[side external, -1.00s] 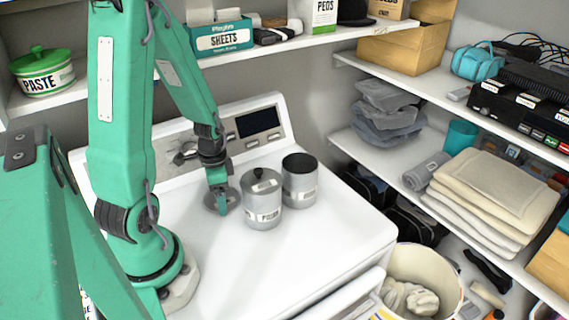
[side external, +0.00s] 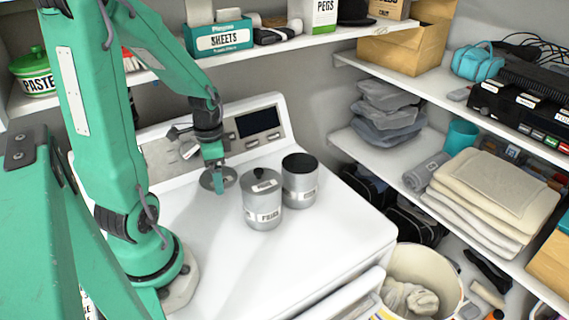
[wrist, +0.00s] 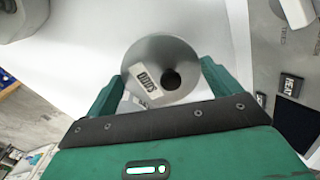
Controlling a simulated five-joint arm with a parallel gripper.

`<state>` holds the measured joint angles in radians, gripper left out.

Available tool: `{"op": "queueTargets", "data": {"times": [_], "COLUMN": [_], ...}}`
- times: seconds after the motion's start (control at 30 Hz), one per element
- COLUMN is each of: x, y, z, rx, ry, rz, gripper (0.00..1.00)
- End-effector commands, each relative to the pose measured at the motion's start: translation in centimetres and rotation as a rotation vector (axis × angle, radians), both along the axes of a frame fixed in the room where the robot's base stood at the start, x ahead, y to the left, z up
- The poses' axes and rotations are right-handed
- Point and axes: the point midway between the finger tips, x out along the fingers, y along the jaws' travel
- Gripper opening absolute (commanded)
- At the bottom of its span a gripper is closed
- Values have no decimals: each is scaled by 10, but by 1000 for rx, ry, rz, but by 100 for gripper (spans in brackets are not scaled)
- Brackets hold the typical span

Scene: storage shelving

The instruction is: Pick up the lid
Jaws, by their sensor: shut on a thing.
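The lid is a round grey disc with a dark knob and a white label. In the wrist view the lid (wrist: 155,52) sits between the two green fingers of my gripper (wrist: 160,82). In the side view my gripper (side external: 217,176) is shut on the lid (side external: 207,181), which appears raised a little above the white machine top. An open grey canister with a dark mouth (side external: 299,184) stands to its right. A second grey canister wearing its own knobbed lid (side external: 262,205) stands in front of the open one. My fingers hide part of the held lid.
The white machine (side external: 290,255) has a raised control panel (side external: 262,128) close behind my gripper. Its front top is clear. A shelf (side external: 290,45) with boxes runs above the panel. A cream bucket (side external: 425,262) stands right of the machine.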

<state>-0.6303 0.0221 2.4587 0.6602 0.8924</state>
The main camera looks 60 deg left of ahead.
Motion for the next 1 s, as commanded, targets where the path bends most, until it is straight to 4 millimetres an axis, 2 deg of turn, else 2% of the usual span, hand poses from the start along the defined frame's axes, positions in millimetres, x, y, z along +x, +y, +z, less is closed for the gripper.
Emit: {"op": "queueTargets", "data": {"times": [0.1,0.3,1.0], "x": [1,0,0], "y": [0,0,0], "z": [13,25,27], "rx": [1,1,0], "ry": [-2,-1,0], "rz": [0,0,1], "gripper": [68,68,68]}}
